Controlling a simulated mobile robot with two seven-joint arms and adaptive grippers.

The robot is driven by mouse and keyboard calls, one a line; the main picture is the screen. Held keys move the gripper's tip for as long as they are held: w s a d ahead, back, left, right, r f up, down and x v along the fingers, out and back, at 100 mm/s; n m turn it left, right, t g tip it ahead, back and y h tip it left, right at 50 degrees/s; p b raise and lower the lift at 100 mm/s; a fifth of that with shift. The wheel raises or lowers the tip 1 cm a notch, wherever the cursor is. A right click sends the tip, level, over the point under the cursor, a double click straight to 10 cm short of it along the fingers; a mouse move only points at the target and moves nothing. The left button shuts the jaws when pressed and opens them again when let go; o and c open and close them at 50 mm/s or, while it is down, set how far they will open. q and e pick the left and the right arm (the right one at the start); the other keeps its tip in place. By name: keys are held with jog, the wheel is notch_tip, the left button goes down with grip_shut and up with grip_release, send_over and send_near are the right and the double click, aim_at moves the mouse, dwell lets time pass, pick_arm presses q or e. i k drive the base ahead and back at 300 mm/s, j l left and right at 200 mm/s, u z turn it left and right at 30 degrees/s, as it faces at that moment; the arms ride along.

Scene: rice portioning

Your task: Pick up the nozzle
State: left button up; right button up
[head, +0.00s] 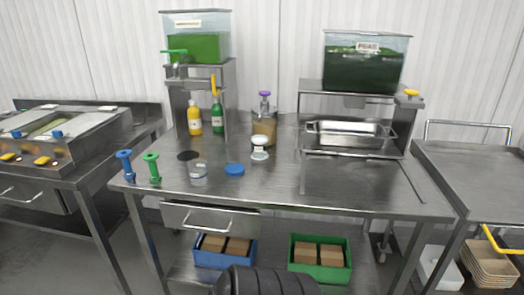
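Two nozzle-like pieces stand upright near the left front corner of the steel table (300,192): a blue one (126,166) and a green one (152,168). I cannot tell which of them the task means by the nozzle. They stand apart, side by side. Neither of my grippers is in view, and nothing is touching these pieces.
Nearby are a clear jar (198,174), a blue lid (235,169), a white-topped item (260,148), and yellow (194,120) and green (218,118) bottles. Raised stands hold a green-filled tank (198,45) and a dark-filled tank (366,68). The table's front middle is clear.

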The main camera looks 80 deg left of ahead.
aim_at(123, 154)
jog(key=u, duration=3.6)
